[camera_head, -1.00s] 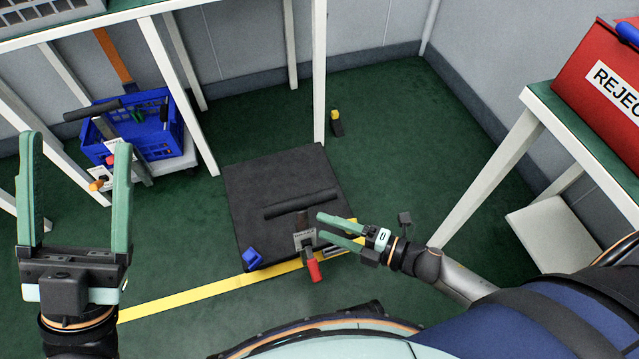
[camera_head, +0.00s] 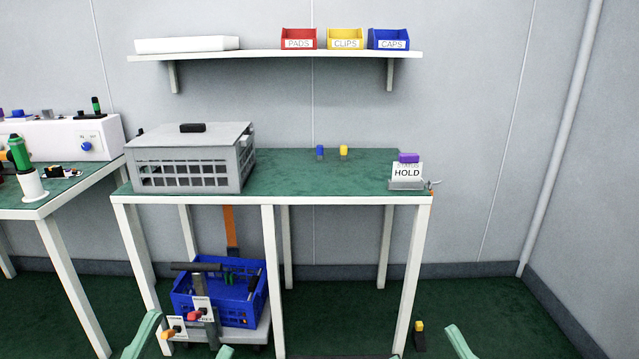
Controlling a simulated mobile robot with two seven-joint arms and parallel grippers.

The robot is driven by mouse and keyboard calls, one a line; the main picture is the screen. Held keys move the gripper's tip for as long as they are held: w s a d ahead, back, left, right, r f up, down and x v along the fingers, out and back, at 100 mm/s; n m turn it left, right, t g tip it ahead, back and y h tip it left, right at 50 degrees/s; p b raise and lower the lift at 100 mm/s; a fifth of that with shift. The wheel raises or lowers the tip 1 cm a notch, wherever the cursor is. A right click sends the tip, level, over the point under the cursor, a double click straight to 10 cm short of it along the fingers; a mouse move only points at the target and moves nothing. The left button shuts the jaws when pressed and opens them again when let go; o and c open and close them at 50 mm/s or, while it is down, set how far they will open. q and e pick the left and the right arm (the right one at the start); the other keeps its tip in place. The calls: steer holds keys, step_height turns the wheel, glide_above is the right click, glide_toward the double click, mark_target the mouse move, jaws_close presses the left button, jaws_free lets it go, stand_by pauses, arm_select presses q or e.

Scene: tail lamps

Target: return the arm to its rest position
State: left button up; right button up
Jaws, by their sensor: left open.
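My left gripper (camera_head: 186,337) shows only as two pale green fingertips at the bottom edge, left of the middle. They stand apart with nothing seen between them, in front of the lower part of the blue crate's trolley. The rest of that arm is below the picture. One pale green fingertip of my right gripper (camera_head: 460,342) shows at the bottom edge, right of the middle.
A green-topped table (camera_head: 290,175) carries a grey basket (camera_head: 192,160) and a HOLD sign (camera_head: 407,174). A blue crate (camera_head: 240,306) is under it. A shelf (camera_head: 260,54) holds small bins. A second table (camera_head: 60,190) stands left. Open floor (camera_head: 490,305) lies right.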

step_height(320, 180, up, 4)
steer(key=s+d+r+m+t+p, duration=0.1)
steer(key=m+t+p, duration=0.1)
arm_select(q)
steer(key=w+a+f+n+g+y+p, duration=0.35)
steer(key=w+f+n+y+p, duration=0.55)
steer(key=p, duration=0.5)
arm_select(e)
steer(key=w+d+f+m+g+h, duration=0.3)
steer(key=w+f+m+g+h, duration=0.2)
steer(key=w+f+m+h, duration=0.35)
arm_select(q)
steer(key=s+f+n+g+y+p, duration=0.1)
steer(key=s+f+g+y+p, duration=0.3)
steer(key=s+f+g+p, duration=0.5)
steer(key=s+f+p, duration=0.1)
steer(key=s+p, duration=0.1)
steer(key=shift+a+f+n+p, duration=0.3)
steer(key=shift+a+n+p, duration=0.05)
steer(key=shift+n, duration=0.05)
arm_select(e)
steer(key=s+d+f+m+g+h, duration=0.1)
steer(key=s+f+g+h, duration=0.3)
steer(key=s+f+g, duration=0.4)
steer(key=s+f, duration=0.3)
steer(key=f, duration=0.1)
steer(key=shift+s+f+m+g, duration=0.15)
steer(key=shift+s+m+g, duration=0.05)
steer(key=shift+m+g, duration=0.15)
